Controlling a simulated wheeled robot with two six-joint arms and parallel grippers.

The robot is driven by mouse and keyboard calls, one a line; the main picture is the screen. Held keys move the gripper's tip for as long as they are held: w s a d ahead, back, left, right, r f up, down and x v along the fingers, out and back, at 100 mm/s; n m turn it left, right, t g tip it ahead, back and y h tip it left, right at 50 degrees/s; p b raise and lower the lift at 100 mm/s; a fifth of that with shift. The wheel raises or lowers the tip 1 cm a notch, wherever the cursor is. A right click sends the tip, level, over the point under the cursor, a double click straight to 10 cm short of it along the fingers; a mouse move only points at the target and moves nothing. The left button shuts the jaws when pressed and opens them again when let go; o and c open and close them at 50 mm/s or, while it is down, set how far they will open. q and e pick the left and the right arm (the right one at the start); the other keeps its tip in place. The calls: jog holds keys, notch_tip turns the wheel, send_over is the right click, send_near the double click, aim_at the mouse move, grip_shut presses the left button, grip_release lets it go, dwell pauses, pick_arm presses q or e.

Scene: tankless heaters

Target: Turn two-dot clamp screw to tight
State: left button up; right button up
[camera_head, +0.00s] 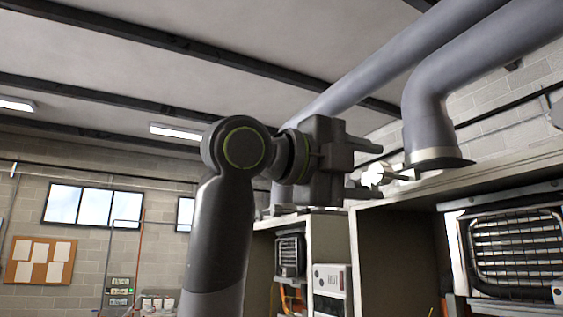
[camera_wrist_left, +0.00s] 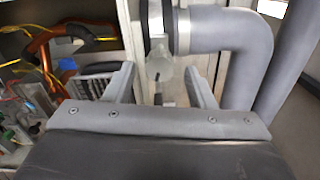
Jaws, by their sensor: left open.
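My left gripper (camera_head: 374,168) is open, high in front of the heater cabinets. Its two fingers point right, toward a small white part (camera_head: 376,175) at the foot of a grey flue pipe (camera_head: 430,115). In the left wrist view the open fingers (camera_wrist_left: 161,82) stand either side of a pale knob-like part (camera_wrist_left: 161,69) and a short dark tip below it. A light metal band (camera_wrist_left: 182,31) circles the grey pipe close by. The pale part may be the clamp screw; no dot marks can be made out. Contact with the fingers cannot be told. My right gripper is not in view.
Open cabinets with finned heater cores (camera_head: 517,247) stand below and right. A white box (camera_head: 331,281) sits lower in the middle. Copper pipes and yellow wires (camera_wrist_left: 45,50) lie left in the wrist view. Thick grey pipe (camera_wrist_left: 232,40) crowds the right finger's side.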

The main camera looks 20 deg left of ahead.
pick_arm(q)
jog(key=b+v, duration=0.6)
jog(key=v, duration=1)
jog(key=shift+b, duration=0.3)
